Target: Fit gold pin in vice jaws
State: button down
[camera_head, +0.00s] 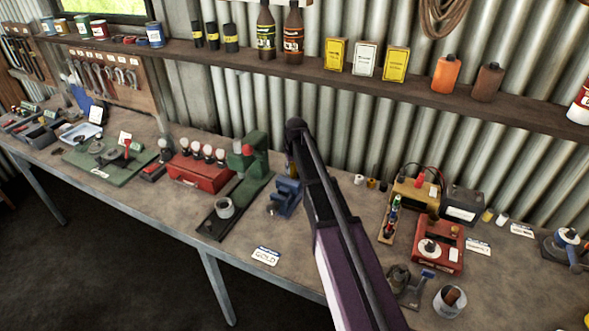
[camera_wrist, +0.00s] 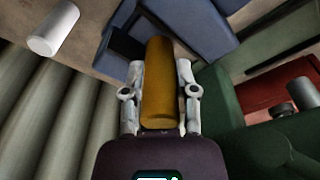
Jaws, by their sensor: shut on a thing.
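The gold pin (camera_wrist: 158,85) is a smooth gold cylinder in the wrist view. My gripper (camera_wrist: 160,70) is shut on it, with one pale finger on each side. The blue vice (camera_wrist: 195,25) is just beyond the pin's far end; whether the pin touches its jaws I cannot tell. In the head view the vice (camera_head: 287,198) stands on the bench, immediately left of my arm.
A green press (camera_head: 250,165) stands left of the vice and shows close by in the wrist view (camera_wrist: 235,110). A GOLD label (camera_head: 265,256) lies on clear bench in front. A red box (camera_head: 200,172) is further left.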

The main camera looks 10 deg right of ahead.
jog(key=shift+f+b, duration=0.4)
dwell(0.4)
jog(key=shift+c, duration=1.5)
grip_release()
jog(key=o, duration=0.3)
jog(key=shift+r, duration=0.2)
jog(key=shift+r+p, duration=3.35)
jog(key=shift+p, duration=0.2)
